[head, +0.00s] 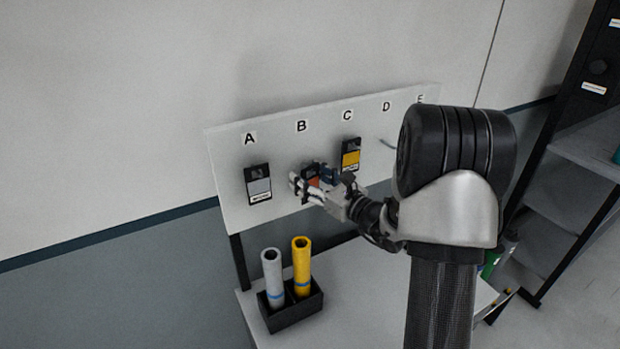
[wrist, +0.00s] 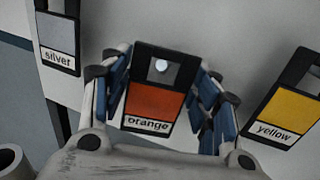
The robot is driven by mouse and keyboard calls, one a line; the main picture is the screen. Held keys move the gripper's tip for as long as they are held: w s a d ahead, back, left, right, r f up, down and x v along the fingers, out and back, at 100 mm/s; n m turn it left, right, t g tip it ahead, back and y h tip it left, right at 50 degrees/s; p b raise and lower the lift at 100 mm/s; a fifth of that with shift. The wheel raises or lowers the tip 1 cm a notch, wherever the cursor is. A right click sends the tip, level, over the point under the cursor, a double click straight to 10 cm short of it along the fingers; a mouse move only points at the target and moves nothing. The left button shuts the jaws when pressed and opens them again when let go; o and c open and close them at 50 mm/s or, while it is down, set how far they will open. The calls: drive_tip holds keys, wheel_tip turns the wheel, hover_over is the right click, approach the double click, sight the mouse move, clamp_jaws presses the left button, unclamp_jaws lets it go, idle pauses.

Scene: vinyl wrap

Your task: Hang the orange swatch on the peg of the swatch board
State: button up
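The orange swatch (wrist: 154,105) is a black-framed card with an orange panel, a label reading "orange" and a hole near its top. It sits between the two fingers of my gripper (wrist: 165,62), which close in on its side edges. In the head view, the orange swatch (head: 312,182) is at the swatch board (head: 228,205) below the letter B, partly hidden by my gripper (head: 311,180). A bright round spot, apparently the peg (wrist: 160,66), shows in the hole. I cannot tell how far the swatch sits on it.
A silver swatch (head: 259,184) hangs under A and a yellow swatch (head: 350,155) under C, close on either side. A bare peg (head: 388,143) shows under D. Below, a black holder (head: 290,315) with grey and yellow rolls stands on the table. Shelves (head: 570,190) are at the right.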

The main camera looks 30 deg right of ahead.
drive_tip(key=shift+o, duration=1.4)
